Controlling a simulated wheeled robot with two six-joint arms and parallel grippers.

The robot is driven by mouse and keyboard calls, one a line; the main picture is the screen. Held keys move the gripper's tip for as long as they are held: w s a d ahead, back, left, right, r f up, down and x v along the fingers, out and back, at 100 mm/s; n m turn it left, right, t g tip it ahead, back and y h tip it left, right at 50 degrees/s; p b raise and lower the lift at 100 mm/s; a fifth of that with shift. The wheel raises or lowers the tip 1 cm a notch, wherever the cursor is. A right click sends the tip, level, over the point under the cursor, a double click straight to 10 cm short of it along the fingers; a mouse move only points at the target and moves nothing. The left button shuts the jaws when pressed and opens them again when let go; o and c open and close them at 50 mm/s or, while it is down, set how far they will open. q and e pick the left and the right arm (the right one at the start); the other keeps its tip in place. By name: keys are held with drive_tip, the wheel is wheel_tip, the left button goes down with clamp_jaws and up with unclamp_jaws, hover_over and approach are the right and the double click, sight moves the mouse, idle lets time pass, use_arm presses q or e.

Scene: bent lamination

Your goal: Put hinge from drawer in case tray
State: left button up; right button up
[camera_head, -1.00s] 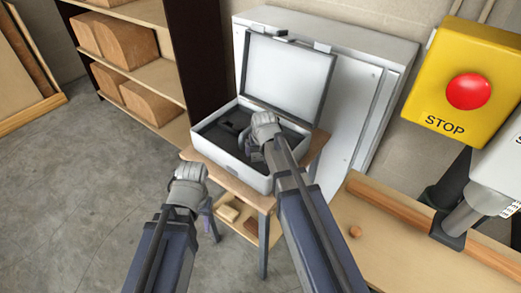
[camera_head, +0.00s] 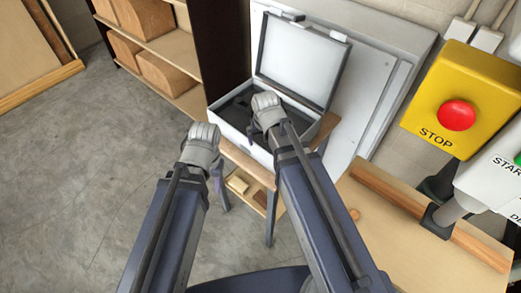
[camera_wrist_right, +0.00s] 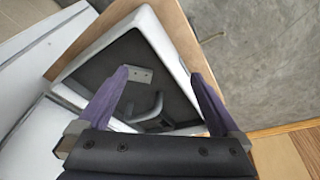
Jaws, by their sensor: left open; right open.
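The open white case (camera_head: 236,132) stands on a small wooden table, its lid raised at the back. Its dark tray (camera_wrist_right: 100,68) fills the right wrist view. A small metal plate with holes, which looks like the hinge (camera_wrist_right: 140,75), lies in the tray, partly behind one fingertip. A grey handle-shaped part (camera_wrist_right: 150,116) is also in the tray. My right gripper (camera_wrist_right: 161,78) is open over the case, its fingers apart with nothing between them. My left gripper (camera_head: 212,163) is open and low, left of the case, beside the table; its fingertips are mostly hidden.
Beneath the table top (camera_head: 327,130) is a lower level with small wooden pieces (camera_head: 238,185). A white cabinet (camera_head: 375,90) is behind the case. A bench (camera_head: 390,235) and a yellow stop box (camera_head: 465,85) are at the right. The floor at left is clear.

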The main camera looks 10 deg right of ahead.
drive_tip(key=s+a+n+g, duration=0.1)
drive_tip(key=s+a+n, duration=0.1)
drive_tip(key=s, duration=0.5)
drive_tip(key=s+a+n+g+h, duration=0.1)
drive_tip(key=s+a+g, duration=0.1)
drive_tip(key=s+a, duration=0.3)
drive_tip(key=shift+s+a+f+n, duration=0.3)
drive_tip(key=shift+s+n, duration=0.1)
drive_tip(key=shift+s, duration=0.65)
